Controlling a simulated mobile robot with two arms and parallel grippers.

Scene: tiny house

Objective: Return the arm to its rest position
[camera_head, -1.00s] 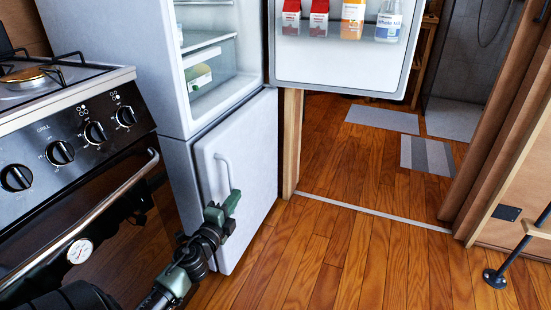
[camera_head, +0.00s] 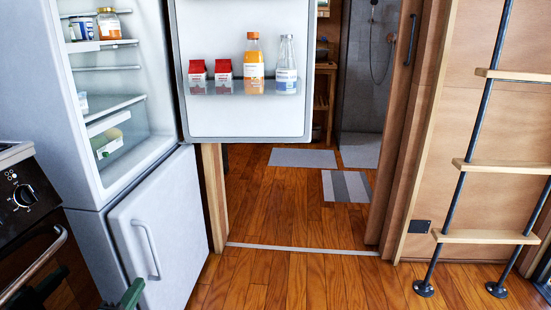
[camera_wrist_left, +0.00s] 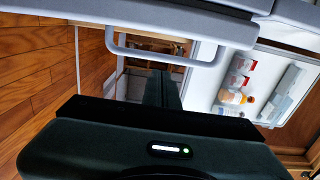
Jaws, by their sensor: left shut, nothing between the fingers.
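My left gripper (camera_head: 132,292) shows only as a dark green tip at the bottom edge of the head view, in front of the lower fridge door (camera_head: 165,230). Most of that arm is below the picture. In the left wrist view the fingers (camera_wrist_left: 162,90) are together, with nothing between them. The lower door's handle (camera_head: 147,250) is above the gripper tip in the head view and apart from it. A light bar handle (camera_wrist_left: 160,55) also shows beyond the fingers in the wrist view. My right gripper is not in view.
The upper fridge door (camera_head: 250,115) stands open, with cartons and bottles on its shelf. The stove (camera_head: 25,200) is close on the left. A ladder (camera_head: 480,165) stands at the right. The wooden floor (camera_head: 300,275) is clear towards the doorway.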

